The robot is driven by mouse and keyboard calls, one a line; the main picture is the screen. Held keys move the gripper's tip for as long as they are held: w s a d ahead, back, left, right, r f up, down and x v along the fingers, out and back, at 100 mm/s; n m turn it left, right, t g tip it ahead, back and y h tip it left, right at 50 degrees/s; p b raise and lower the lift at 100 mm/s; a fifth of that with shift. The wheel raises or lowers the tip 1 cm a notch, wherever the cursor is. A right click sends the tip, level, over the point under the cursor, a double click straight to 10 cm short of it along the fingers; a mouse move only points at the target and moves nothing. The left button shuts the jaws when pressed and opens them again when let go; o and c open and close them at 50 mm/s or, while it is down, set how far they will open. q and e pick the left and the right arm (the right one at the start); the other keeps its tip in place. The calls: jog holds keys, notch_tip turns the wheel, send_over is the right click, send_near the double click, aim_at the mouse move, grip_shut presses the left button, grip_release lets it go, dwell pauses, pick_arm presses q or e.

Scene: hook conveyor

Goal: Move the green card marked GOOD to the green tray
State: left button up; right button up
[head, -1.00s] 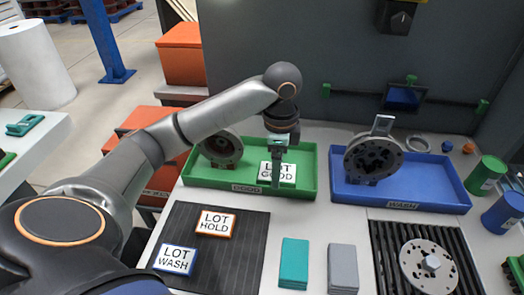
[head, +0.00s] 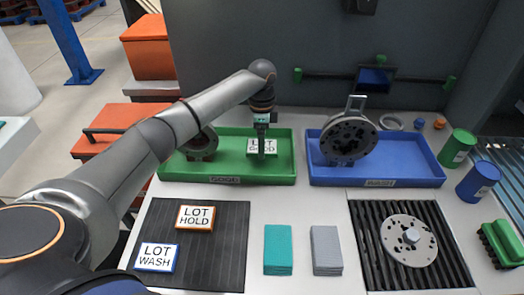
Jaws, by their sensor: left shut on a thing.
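The green-edged card marked LOT GOOD (head: 255,147) is in the green tray (head: 285,165), at its right half. My left gripper (head: 262,150) is at the card and shut on it, its fingers covering part of the lettering. Whether the card touches the tray floor I cannot tell. The tray's front is labelled GOOD. My right gripper is out of view.
A metal flange (head: 203,145) stands in the tray's left half, partly behind my left arm. The blue tray (head: 410,172) holds another flange (head: 348,138). LOT HOLD (head: 195,217) and LOT WASH (head: 156,257) cards lie on the black mat (head: 222,255).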

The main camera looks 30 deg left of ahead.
pick_arm(q)
jog(key=shift+w+a+f, duration=0.15)
jog(key=shift+w+f, duration=0.2)
jog(key=shift+f, duration=1.7)
jog(key=shift+f, duration=0.1)
jog(key=o, duration=1.2)
jog(key=shift+c, duration=0.2)
notch_tip(320, 180, up, 12)
jog(key=shift+r, duration=0.15)
